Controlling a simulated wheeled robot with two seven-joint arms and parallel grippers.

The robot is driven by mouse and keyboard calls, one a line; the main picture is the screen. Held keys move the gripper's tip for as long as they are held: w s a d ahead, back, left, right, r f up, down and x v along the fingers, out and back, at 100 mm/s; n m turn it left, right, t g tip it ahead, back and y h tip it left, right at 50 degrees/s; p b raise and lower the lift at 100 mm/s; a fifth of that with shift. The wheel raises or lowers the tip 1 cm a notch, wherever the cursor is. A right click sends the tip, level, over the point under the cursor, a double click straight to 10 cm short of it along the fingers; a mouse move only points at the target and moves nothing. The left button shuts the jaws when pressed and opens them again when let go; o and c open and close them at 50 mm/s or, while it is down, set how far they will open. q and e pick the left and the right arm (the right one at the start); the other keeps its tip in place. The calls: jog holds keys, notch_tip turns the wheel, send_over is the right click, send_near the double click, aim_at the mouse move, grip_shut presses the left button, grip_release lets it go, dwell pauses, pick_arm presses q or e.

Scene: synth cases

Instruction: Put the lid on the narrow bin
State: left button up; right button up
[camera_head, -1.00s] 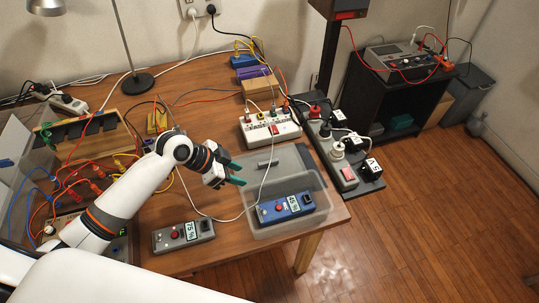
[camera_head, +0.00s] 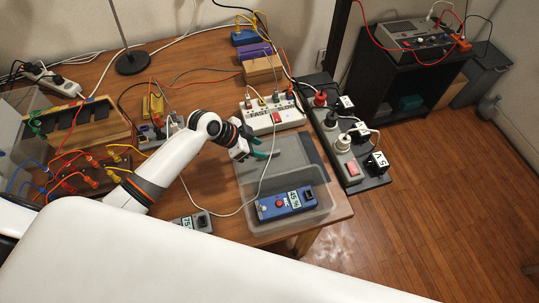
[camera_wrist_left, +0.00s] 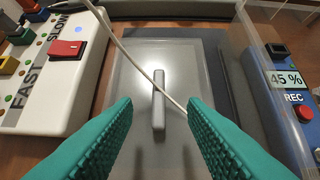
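A flat grey lid (camera_head: 285,148) with a raised bar handle lies on the table behind a translucent bin (camera_head: 318,217). A blue device (camera_head: 286,204) marked 45 % lies in this bin. My left gripper (camera_head: 264,148) is over the lid with its teal fingers apart and empty. In the left wrist view, the handle (camera_wrist_left: 158,102) shows between the open fingers (camera_wrist_left: 160,118), and a thin pale cable crosses over the lid (camera_wrist_left: 135,72). I cannot tell whether the fingers touch the lid. My right gripper is not in view.
A black strip with plugs (camera_head: 345,150) runs along the table's right edge. A grey device (camera_head: 190,222) lies left of the bin. Cables and a wooden rack (camera_head: 80,122) crowd the left.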

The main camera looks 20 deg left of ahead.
aim_at(269, 153)
pick_arm(q)
jog(key=x, duration=0.5)
jog(key=shift+w+a+p, duration=0.1)
jog(key=shift+p, duration=0.3)
grip_shut()
